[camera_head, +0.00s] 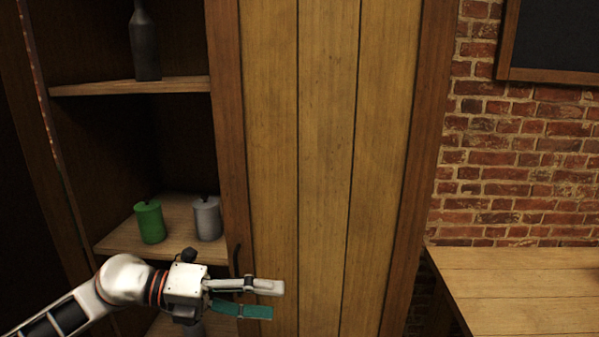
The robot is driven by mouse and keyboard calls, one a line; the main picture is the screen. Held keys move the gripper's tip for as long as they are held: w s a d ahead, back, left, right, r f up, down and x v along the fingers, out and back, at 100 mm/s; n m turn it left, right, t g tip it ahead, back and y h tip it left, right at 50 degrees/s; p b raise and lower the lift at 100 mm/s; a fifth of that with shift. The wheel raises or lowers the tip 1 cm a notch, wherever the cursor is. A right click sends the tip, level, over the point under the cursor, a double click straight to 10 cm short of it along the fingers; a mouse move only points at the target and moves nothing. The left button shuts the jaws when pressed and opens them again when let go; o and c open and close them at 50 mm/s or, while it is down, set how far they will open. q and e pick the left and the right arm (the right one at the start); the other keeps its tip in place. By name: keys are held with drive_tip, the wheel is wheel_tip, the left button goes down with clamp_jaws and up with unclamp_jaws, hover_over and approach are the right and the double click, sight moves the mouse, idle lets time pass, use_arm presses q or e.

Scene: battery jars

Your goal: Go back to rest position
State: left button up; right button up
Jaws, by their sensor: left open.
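My left gripper (274,299) is in front of the wooden cabinet door, low in the picture, with its fingers pointing right. It is open and nothing shows between its fingers. A green jar (150,222) and a grey jar (207,218) stand upright, side by side, on the cabinet shelf (118,244) above and behind my left arm. The gripper is apart from both jars. My right gripper is not in view.
A dark bottle (145,45) stands on the upper shelf (130,88). A wooden panel (325,130) closes the cabinet's right part. A dark handle (237,262) is just behind the gripper. A wooden table (515,290) stands at the right by a brick wall (510,150).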

use_arm(q)
drive_tip(key=a+f+n+t+y, duration=0.4)
drive_tip(key=f+n+t, duration=0.3)
drive_tip(key=f+n, duration=0.5)
drive_tip(key=a+f+n+t+y, duration=0.4)
drive_tip(key=f+n+t, duration=0.4)
drive_tip(key=n, duration=0.8)
drive_tip(key=s+a+f+n+g+y, duration=0.2)
drive_tip(key=s+a+f+n+g, duration=0.1)
drive_tip(key=s+f, duration=0.5)
drive_tip(key=s+a+f+n+g+y, duration=0.2)
drive_tip(key=s+a+f+n+y, duration=0.1)
drive_tip(key=s+f, duration=0.5)
wheel_tip(320, 180, down, 3)
drive_tip(key=shift+s+a+f+n+g, duration=0.1)
drive_tip(key=shift+s+a+n+g, duration=0.1)
drive_tip(key=shift+a+n+g, duration=0.2)
